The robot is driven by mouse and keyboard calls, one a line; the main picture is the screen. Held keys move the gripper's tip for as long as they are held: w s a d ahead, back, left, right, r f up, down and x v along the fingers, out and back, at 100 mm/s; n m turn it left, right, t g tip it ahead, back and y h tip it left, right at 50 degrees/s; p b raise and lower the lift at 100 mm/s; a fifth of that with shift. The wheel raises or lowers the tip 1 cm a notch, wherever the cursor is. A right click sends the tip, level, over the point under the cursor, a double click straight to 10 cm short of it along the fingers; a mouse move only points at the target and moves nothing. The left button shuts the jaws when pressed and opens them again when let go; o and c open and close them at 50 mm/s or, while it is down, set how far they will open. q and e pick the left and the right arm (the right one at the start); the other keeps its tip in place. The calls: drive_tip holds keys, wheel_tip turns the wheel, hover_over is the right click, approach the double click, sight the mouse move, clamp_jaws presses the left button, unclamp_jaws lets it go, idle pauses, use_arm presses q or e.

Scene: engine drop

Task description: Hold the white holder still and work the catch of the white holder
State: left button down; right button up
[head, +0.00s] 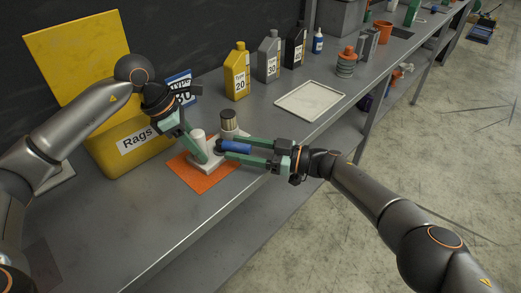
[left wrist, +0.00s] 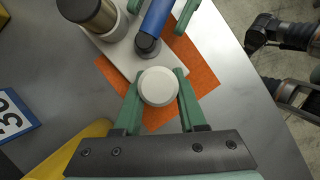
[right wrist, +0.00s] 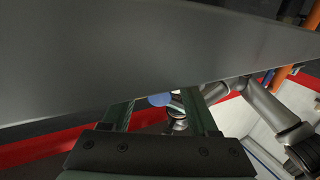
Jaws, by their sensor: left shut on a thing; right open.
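The white holder (head: 205,168) lies on an orange mat (head: 188,177) on the bench. Its base plate also shows in the left wrist view (left wrist: 117,50). My left gripper (head: 203,150) is shut on the holder's round white post (left wrist: 158,87). The catch, a blue lever (head: 235,147) with a dark collar, lies low across the holder and also shows in the left wrist view (left wrist: 155,18). My right gripper (head: 222,149) is open, with its fingers on either side of the blue lever. The lever's blue end (right wrist: 160,99) shows between the fingers in the right wrist view; contact cannot be told.
A tan and dark cylinder (head: 228,122) stands in a white cup on the holder. The yellow rags bin (head: 115,155) is at the left. Yellow, grey and black bottles (head: 237,75) stand behind, and a pale tray (head: 310,101) lies right. The bench's front left is clear.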

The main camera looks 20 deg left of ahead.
drive_tip(key=w+d, duration=0.1)
drive_tip(key=d, duration=1)
drive_tip(key=shift+d, duration=0.4)
